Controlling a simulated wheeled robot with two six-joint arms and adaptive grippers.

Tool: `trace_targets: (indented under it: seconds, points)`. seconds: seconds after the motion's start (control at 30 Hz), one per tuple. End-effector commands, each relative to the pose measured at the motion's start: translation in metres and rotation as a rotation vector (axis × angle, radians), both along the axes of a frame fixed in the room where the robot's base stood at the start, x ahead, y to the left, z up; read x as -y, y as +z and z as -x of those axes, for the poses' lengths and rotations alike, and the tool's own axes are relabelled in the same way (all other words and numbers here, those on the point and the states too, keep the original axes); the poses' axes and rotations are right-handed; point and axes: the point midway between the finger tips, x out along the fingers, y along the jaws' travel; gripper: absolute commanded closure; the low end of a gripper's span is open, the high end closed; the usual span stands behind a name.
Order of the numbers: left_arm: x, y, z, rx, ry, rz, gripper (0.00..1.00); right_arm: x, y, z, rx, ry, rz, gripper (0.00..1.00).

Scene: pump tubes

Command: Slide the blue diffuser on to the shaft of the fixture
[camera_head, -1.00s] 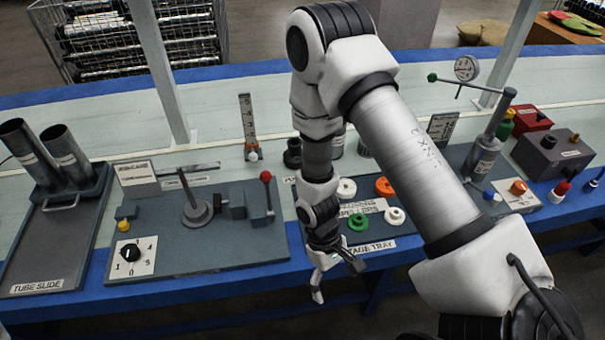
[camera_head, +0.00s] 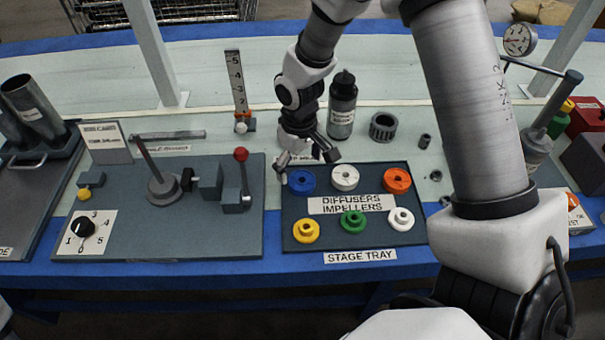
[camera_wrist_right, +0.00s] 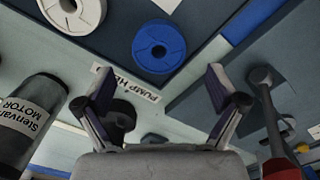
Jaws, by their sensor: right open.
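The blue diffuser (camera_head: 301,181) is a ring with a central hole. It lies in the back left place of the stage tray (camera_head: 408,240). My right gripper (camera_head: 307,163) is open and empty, above and just behind the diffuser. In the right wrist view the diffuser (camera_wrist_right: 159,46) lies beyond the gap between the open fingers (camera_wrist_right: 160,88), apart from them. The fixture (camera_head: 125,235) stands left of the tray. Its thin shaft (camera_head: 149,160) rises tilted from a round collar (camera_head: 163,188), with nothing on it. My left gripper is out of view.
The tray also holds a white ring (camera_head: 344,177), an orange ring (camera_head: 397,180) and yellow, green and white impellers. A dark motor (camera_head: 342,105) stands close behind my right gripper. A red-knobbed lever (camera_head: 241,155) rises between the fixture's shaft and the tray.

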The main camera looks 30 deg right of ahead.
Motion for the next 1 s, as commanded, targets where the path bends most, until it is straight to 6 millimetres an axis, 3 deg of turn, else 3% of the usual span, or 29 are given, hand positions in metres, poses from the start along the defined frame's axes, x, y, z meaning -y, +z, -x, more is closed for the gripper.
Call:
trace_targets:
  seconds: [0.2,0.43,0.47,0.6,0.63,1.0]
  points:
    - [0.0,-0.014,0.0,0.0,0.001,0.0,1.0,0.003,-0.041,0.001,-0.003,0.0,0.0,0.05]
    - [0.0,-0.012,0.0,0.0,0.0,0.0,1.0,0.003,-0.042,0.0,0.0,0.0,0.0,0.05]
    - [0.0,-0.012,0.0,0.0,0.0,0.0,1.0,0.003,-0.042,0.0,0.0,0.0,0.0,0.12]
    - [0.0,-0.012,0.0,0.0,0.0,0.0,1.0,0.003,-0.042,0.0,-0.001,0.0,-0.001,0.62]
    - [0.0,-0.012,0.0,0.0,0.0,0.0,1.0,0.003,-0.042,0.0,-0.001,0.0,-0.001,0.66]
    - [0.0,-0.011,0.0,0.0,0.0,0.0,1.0,0.003,-0.042,0.0,-0.002,0.0,-0.001,0.67]
